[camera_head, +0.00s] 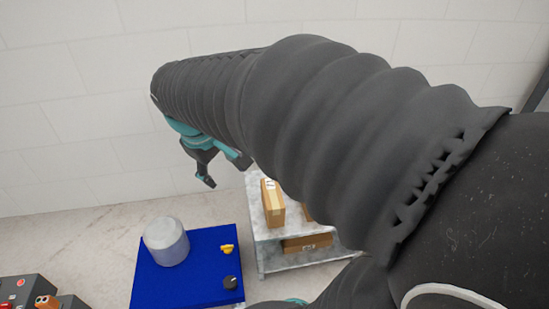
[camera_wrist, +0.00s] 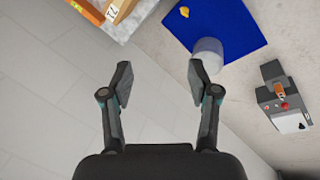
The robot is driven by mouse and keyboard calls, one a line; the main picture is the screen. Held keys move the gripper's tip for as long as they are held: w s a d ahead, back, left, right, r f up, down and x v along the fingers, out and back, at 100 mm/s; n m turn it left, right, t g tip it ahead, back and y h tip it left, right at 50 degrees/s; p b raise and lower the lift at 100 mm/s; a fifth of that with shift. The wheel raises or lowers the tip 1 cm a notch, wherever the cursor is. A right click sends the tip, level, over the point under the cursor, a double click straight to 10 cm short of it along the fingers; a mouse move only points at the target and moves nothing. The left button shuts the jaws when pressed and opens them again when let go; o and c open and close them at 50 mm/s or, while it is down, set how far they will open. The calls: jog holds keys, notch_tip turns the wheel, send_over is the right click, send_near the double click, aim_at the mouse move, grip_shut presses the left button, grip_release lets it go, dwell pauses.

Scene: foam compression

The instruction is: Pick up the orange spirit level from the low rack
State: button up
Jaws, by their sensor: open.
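In the wrist view an orange strip (camera_wrist: 86,11), cut off by the top edge, lies along the edge of the low rack (camera_wrist: 117,30). It looks like the spirit level, but only part of it shows. I cannot make out a spirit level in the head view, where my arm covers part of the rack (camera_head: 290,262). My gripper (camera_wrist: 160,76) is open and empty, with its fingers apart from everything. In the head view my gripper (camera_head: 228,173) hangs in front of the wall, above and left of the rack.
Cardboard boxes (camera_head: 272,204) stand on the rack's shelves. A blue mat (camera_head: 195,285) left of it bears a grey cylinder (camera_head: 166,242), a yellow piece (camera_head: 227,249) and a black knob (camera_head: 231,283). Grey control boxes (camera_head: 27,292) stand at the lower left.

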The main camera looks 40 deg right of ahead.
jog(key=w+d+f+n+g+h+b, duration=0.2)
jog(key=w+d+f+n+h, duration=0.1)
jog(key=w+d+f, duration=0.4)
jog(key=w+d+f+n+g+h+b, duration=0.2)
jog(key=w+d+f, duration=0.6)
jog(key=f, duration=0.5)
jog(key=w+d+f+n+g+h+b, duration=0.2)
jog(key=w+d+f+n+g+h, duration=0.1)
jog(key=w+d+f, duration=0.4)
jog(key=shift+w+d+f+n+g+h+b, duration=0.2)
jog(key=shift+d+f+n+g, duration=0.15)
jog(key=shift+d+f, duration=0.4)
jog(key=shift+w+d+f+n+g+h+b, duration=0.15)
jog(key=shift+d+f+n+g+h+b, duration=0.2)
jog(key=shift+f, duration=0.55)
jog(key=shift+d+f, duration=0.25)
jog(key=x, duration=0.7)
jog(key=shift+s+d+f, duration=0.15)
jog(key=shift+d, duration=0.05)
jog(key=shift+b+x, duration=0.7)
jog(key=shift+x, duration=2.4)
jog(key=shift+s+r, duration=0.1)
jog(key=shift+r, duration=0.15)
grip_shut()
